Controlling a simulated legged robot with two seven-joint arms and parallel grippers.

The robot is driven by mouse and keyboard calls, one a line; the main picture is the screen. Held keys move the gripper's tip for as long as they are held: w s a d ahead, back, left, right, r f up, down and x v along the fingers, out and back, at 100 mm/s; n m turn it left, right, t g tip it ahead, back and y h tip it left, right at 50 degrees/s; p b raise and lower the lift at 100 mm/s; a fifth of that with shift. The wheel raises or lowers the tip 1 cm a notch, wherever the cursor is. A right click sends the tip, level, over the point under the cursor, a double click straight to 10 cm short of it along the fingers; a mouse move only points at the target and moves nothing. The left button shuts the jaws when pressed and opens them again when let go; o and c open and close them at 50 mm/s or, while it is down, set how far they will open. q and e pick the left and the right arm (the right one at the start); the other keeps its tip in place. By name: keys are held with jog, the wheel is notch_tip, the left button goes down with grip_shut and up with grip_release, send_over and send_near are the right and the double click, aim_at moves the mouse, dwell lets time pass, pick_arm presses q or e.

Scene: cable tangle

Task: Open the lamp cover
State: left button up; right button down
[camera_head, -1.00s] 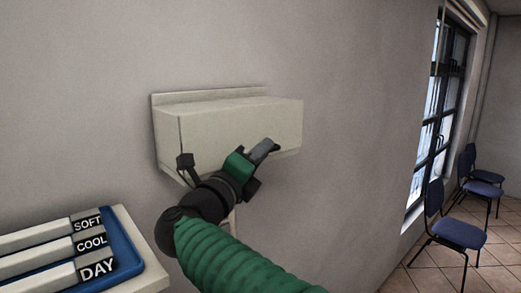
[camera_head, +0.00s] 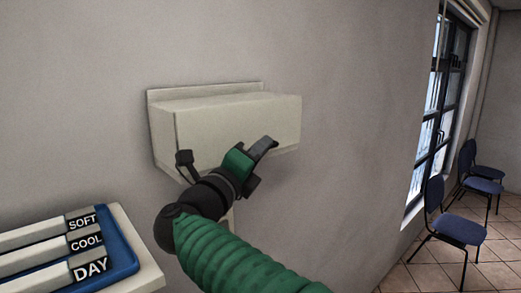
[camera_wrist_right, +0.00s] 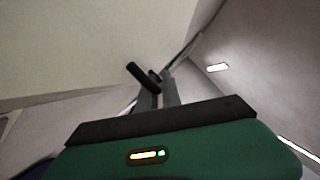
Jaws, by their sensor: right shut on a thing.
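The lamp cover (camera_head: 235,118) is a cream box front on a wall-mounted housing (camera_head: 205,94), and it appears closed. Its pale underside or face fills the upper left of the right wrist view (camera_wrist_right: 60,45). My right gripper (camera_head: 263,148) is in front of the cover's lower right part. In the wrist view, its grey fingers (camera_wrist_right: 160,92) are shut on a short dark bar, apparently a handle (camera_wrist_right: 142,76). The handle is hidden behind the gripper in the head view. My left gripper is not in view.
A cream ledge with a blue tray (camera_head: 124,252) holds bars labelled SOFT, COOL and DAY at the lower left. Blue chairs (camera_head: 460,230) stand by the window (camera_head: 436,115) at right. The wall around the lamp is clear.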

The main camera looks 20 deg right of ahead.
jog(key=shift+a+f, duration=0.1)
jog(key=shift+f, duration=0.25)
dwell(0.4)
jog(key=shift+r+n+p, duration=0.6)
jog(key=shift+r+p, duration=0.25)
jog(key=shift+r, duration=0.3)
jog(key=n+y+p, duration=0.2)
jog(key=n+p, duration=0.1)
jog(key=p, duration=0.4)
send_near(269, 100)
jog(key=d+r, duration=0.2)
jog(key=d, duration=0.2)
jog(key=shift+s+r+p, duration=0.1)
jog(key=shift+r+p, duration=0.55)
jog(key=shift+r, duration=0.05)
jog(key=c, duration=1.8)
grip_release()
jog(key=shift+a, duration=0.15)
